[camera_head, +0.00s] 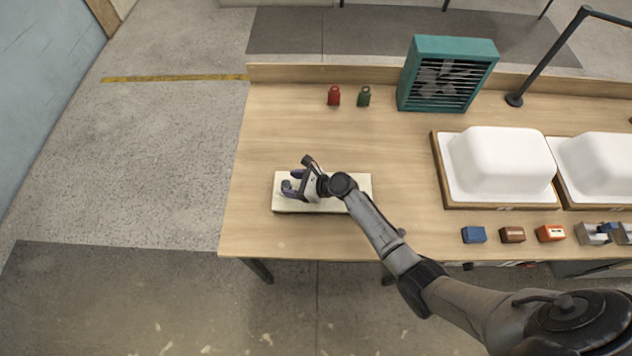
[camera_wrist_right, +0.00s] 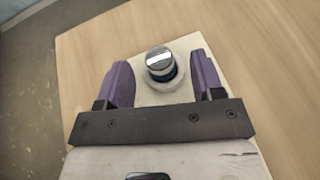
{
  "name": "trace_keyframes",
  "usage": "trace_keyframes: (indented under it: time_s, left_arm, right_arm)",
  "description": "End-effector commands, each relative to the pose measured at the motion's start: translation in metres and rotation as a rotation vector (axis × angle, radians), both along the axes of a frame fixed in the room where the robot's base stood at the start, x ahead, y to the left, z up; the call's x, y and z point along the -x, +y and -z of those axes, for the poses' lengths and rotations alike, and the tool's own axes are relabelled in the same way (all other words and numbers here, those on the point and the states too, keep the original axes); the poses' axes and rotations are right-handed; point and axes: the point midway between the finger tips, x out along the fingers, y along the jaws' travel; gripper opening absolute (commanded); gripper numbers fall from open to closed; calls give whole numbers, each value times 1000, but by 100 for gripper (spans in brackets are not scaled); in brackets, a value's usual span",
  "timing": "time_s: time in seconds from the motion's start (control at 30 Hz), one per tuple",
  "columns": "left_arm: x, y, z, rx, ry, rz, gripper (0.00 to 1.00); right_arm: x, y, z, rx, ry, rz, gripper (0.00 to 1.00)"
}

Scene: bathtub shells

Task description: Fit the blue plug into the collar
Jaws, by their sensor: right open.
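A cream board (camera_head: 358,188) lies on the left part of the workbench. In the right wrist view, the plug (camera_wrist_right: 158,58) stands over the pale round collar (camera_wrist_right: 164,86) on this board. The plug has a shiny metal top and a dark blue band below it. It looks upright and seated at the collar, but how deep it sits cannot be told. My right gripper (camera_head: 290,189) is over the board's left part. Its purple fingers (camera_wrist_right: 160,62) are open, one on each side of the plug, with visible gaps. My left gripper is not in view.
White tub shells (camera_head: 502,160) lie on wooden bases at the right. A teal fan (camera_head: 440,82), a red bottle (camera_head: 333,96) and a green bottle (camera_head: 363,97) stand at the back. Blue (camera_head: 474,235), brown (camera_head: 512,235) and orange (camera_head: 551,233) blocks line the front. The bench around the board is clear.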

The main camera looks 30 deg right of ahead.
Motion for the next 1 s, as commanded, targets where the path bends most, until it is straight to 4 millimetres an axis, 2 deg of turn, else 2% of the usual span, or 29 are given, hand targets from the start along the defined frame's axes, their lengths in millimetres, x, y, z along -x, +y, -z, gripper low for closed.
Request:
trace_keyframes:
  time_s: [0.2,0.5,0.7,1.0]
  left_arm:
    - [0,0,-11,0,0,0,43]
    - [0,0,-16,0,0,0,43]
    - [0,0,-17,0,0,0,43]
    - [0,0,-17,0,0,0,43]
  right_arm:
    - [32,-28,-18,3,1,1,61]
    - [63,-55,-35,1,2,0,61]
    - [73,-64,-40,1,1,0,61]
    - [74,-65,-41,1,1,0,59]
